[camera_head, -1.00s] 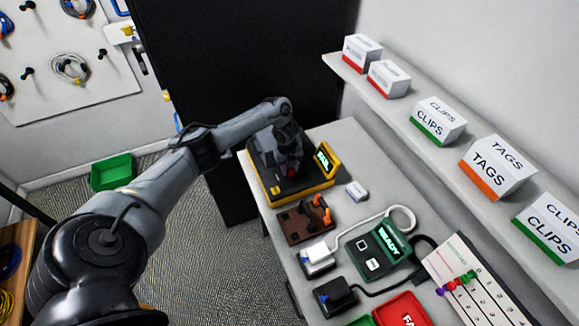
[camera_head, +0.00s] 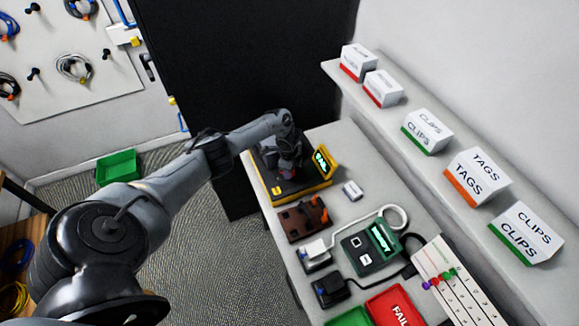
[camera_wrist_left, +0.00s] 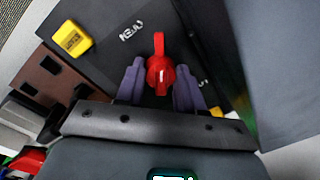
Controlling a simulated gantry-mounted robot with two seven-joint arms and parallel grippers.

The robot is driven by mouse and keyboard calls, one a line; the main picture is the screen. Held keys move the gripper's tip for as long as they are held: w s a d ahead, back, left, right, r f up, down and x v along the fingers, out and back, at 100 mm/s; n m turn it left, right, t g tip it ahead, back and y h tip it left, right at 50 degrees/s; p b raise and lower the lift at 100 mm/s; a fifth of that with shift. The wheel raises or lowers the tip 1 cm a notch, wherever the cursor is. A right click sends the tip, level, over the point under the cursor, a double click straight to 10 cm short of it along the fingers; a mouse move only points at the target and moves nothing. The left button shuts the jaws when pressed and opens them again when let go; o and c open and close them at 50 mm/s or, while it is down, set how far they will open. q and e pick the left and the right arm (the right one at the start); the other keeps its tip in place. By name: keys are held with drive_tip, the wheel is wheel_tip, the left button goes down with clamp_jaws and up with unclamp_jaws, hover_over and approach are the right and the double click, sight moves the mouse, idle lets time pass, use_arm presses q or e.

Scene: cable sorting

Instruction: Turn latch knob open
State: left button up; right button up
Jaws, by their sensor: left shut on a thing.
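The red latch knob (camera_wrist_left: 160,72) shows in the left wrist view, a round body with a narrow lever pointing up the picture. It sits on the dark top of a black and yellow device (camera_head: 318,189) at the far end of the bench. My left gripper (camera_head: 289,163) is down over this device. In the left wrist view its two grey-purple fingers (camera_wrist_left: 158,88) are shut on the knob, one on each side. In the head view my wrist hides most of the knob. My right gripper is not in view.
A brown block (camera_head: 300,224) with orange parts stands in front of the device, and a small white block (camera_head: 352,191) lies to its right. A green tester (camera_head: 366,252) with a cable is nearer. A shelf (camera_head: 388,118) with several boxes runs along the right wall.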

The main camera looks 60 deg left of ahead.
use_arm(q)
drive_tip(key=n+p, duration=0.2)
drive_tip(key=n, duration=0.2)
drive_tip(key=shift+d+r, duration=0.1)
drive_tip(key=shift+n+p, duration=0.3)
drive_tip(key=shift+n, duration=1)
drive_tip(key=o, duration=1)
drive_tip(key=shift+o, duration=0.2)
wheel_tip(320, 180, up, 11)
drive_tip(key=p, duration=0.3)
drive_tip(key=shift+d+f+p, duration=0.2)
drive_tip(key=shift+d+p, duration=0.1)
drive_tip(key=shift+p, duration=0.1)
